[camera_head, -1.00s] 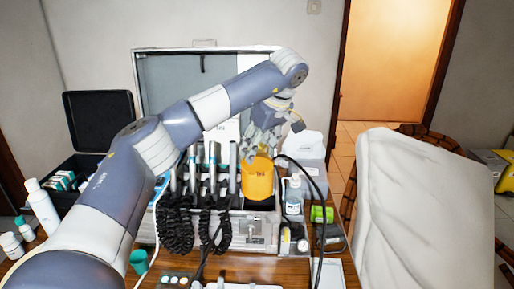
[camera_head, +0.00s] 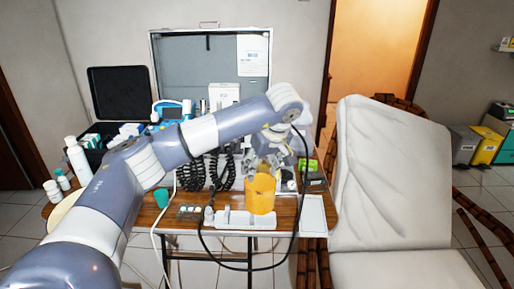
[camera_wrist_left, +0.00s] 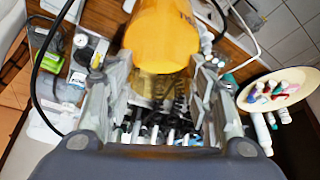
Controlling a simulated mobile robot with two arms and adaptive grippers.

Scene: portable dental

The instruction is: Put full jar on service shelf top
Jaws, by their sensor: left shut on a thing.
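The full jar is an orange-yellow cylinder (camera_head: 261,195), upright in the head view, in front of the instrument case on the table. My left gripper (camera_head: 264,170) is shut on it from above and behind, and the arm comes in from the left. In the left wrist view the jar (camera_wrist_left: 160,35) lies between the two fingers of the gripper (camera_wrist_left: 160,72). Whether the jar clears the table is hard to tell. A small wall shelf (camera_head: 507,48) shows at the right edge; I cannot tell if it is the service shelf. My right gripper is not in view.
The wooden table (camera_head: 150,212) holds a white tray (camera_head: 245,220), a green cup (camera_head: 161,197) and several bottles.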

